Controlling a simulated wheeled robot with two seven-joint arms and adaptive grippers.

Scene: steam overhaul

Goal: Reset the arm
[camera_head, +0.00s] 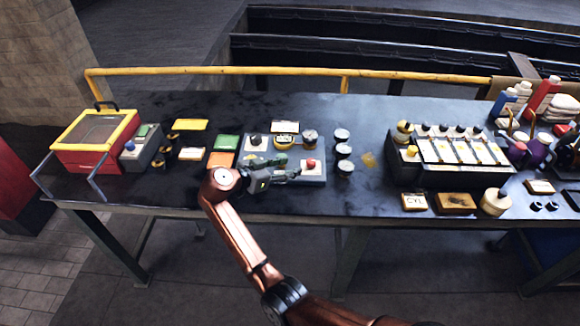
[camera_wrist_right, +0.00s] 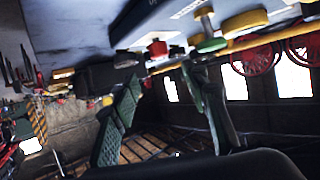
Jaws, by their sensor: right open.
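My right arm (camera_head: 245,245) reaches in from the bottom, with its elbow bent up over the front edge of the workbench. My right gripper (camera_head: 285,168) is over the bench, by a light grey panel (camera_head: 315,176) with a red knob (camera_head: 311,163) and a black knob (camera_head: 255,140). In the right wrist view the gripper's two green-padded fingers (camera_wrist_right: 165,105) stand apart with nothing between them. A red knob (camera_wrist_right: 158,48) shows beyond them. I cannot tell whether the gripper touches the panel. My left gripper is not in view.
A red and yellow box (camera_head: 95,140) stands at the bench's left end. Several gauges (camera_head: 343,152) stand right of the panel. A rack with several yellow-marked columns (camera_head: 455,152) is further right. Bottles and cloths crowd the right end. A yellow rail (camera_head: 220,71) runs along the back.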

